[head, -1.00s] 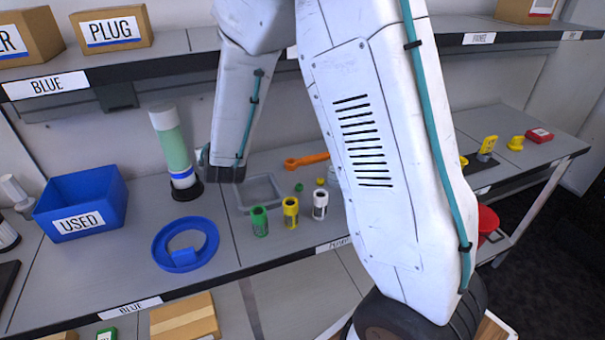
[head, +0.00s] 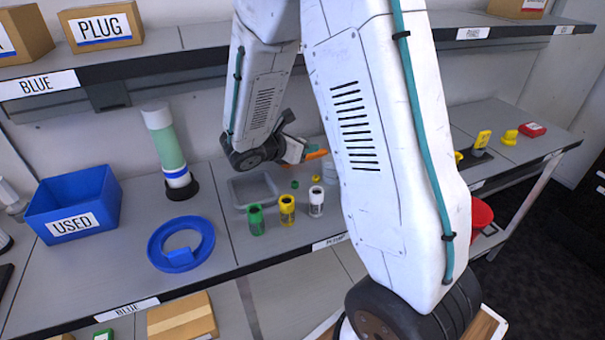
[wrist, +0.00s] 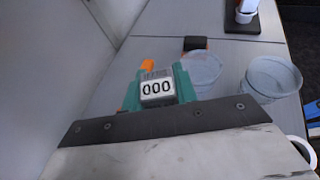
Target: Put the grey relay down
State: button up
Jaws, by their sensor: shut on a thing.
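The grey relay (wrist: 157,88) has a white face marked 000. In the wrist view it sits between the teal fingers of my gripper (wrist: 158,92), which is shut on it. Beyond it, the worktop lies below; I cannot tell whether the relay touches anything. In the head view my gripper (head: 292,150) is partly hidden behind my arm, pointing right above the bench behind the small cylinders, and the relay cannot be made out there.
In the wrist view two clear tubs (wrist: 272,78) (wrist: 203,72) stand beyond and right of the relay. An orange tool (head: 316,154) lies near the gripper. A grey tray (head: 255,188), green, yellow and white cylinders (head: 287,210), and a blue ring (head: 181,243) stand on the bench.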

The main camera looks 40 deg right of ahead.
aim_at(305, 178)
notch_tip(305, 178, down, 7)
jog(key=shift+f, duration=0.15)
jog(key=shift+f, duration=0.15)
jog(key=o, duration=0.7)
